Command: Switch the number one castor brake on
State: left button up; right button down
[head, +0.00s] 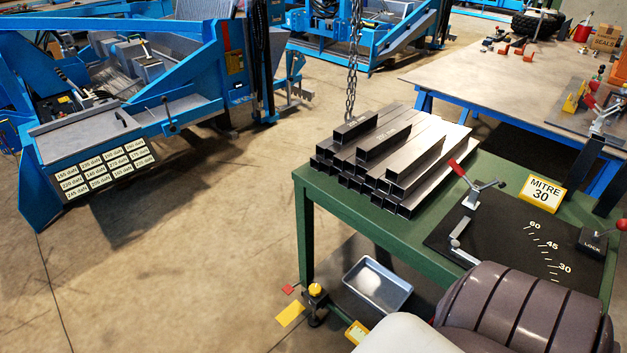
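A green work table (306,222) carries the steel tubes, and a castor (317,312) with a yellow cap (315,290) stands at its lower left leg. A small red tab (288,289) sticks out to the left of this castor. A yellow plate (290,314) lies just below the tab. A second yellow tag (357,332) with small dark marks shows further right, partly hidden by a pale body part. I cannot read a castor number or tell the brake's position. Neither of my grippers is in view.
Stacked steel tubes (390,160) lie on the table beside a black mitre plate (500,235) with red-handled clamps. A metal tray (377,284) sits on the lower shelf. A chain (352,60) hangs behind. Open concrete floor (190,270) lies left of the table.

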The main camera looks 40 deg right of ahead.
aim_at(288, 289)
jog(key=i+z, duration=0.4)
jog(key=i+j+z, duration=0.15)
jog(key=i+z, duration=0.25)
jog(key=i+j+z, duration=0.25)
jog(key=i+z, duration=0.15)
jog(key=i, duration=0.1)
